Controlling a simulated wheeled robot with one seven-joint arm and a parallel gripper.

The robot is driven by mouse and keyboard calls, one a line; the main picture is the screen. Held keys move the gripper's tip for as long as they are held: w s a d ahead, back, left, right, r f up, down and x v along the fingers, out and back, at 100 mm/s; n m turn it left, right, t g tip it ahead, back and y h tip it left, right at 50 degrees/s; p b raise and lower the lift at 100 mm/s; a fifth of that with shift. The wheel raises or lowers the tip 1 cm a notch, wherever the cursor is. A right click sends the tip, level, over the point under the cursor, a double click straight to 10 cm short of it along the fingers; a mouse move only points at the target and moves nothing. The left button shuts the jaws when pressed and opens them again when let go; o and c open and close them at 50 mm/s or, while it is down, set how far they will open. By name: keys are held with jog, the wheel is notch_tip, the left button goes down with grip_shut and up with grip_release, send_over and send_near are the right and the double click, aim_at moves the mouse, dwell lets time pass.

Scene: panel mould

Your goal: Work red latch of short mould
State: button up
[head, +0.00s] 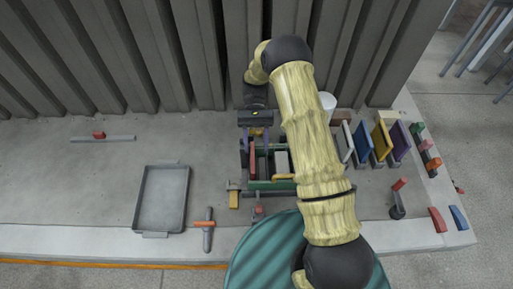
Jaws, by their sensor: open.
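The mould (272,184) is a small box-like frame with green edges, standing on the grey bench below my arm. A red strip (252,160) shows along its left part and a pale block (281,162) sits inside. A small red piece (258,209) lies at its front edge; I cannot tell which red part is the latch. My gripper (256,148) reaches down over the back left of the mould, with its two fingers apart. No held object shows between them. My arm covers the mould's right side, and contact is too small to tell.
A grey tray (139,234) and a red-and-grey T-shaped tool (208,228) lie to the left. Coloured upright panels (381,140) and a white cup (327,102) stand to the right. A ribbed grey wall closes the back.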

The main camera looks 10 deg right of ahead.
jog(key=shift+w+d+r, duration=0.1)
jog(key=shift+w, duration=0.15)
jog(key=shift+s+d+r, duration=0.1)
jog(key=shift+s, duration=0.25)
jog(key=c, duration=0.5)
jog(key=shift+d+r+t, duration=0.15)
jog(key=shift+r+t, duration=0.05)
jog(key=shift+t, duration=0.1)
jog(key=c, duration=0.4)
jog(key=shift+d+r+t, duration=0.2)
jog(key=shift+r+t, duration=0.05)
jog(key=shift+t, duration=0.05)
grip_shut()
jog(key=s+d+r+t+b, duration=0.2)
jog(key=s+d+r+t, duration=0.7)
jog(key=t, duration=0.5)
jog(key=shift+s+r+n+h, duration=0.35)
jog(key=shift+r+n+h, duration=0.05)
jog(key=shift+r, duration=0.35)
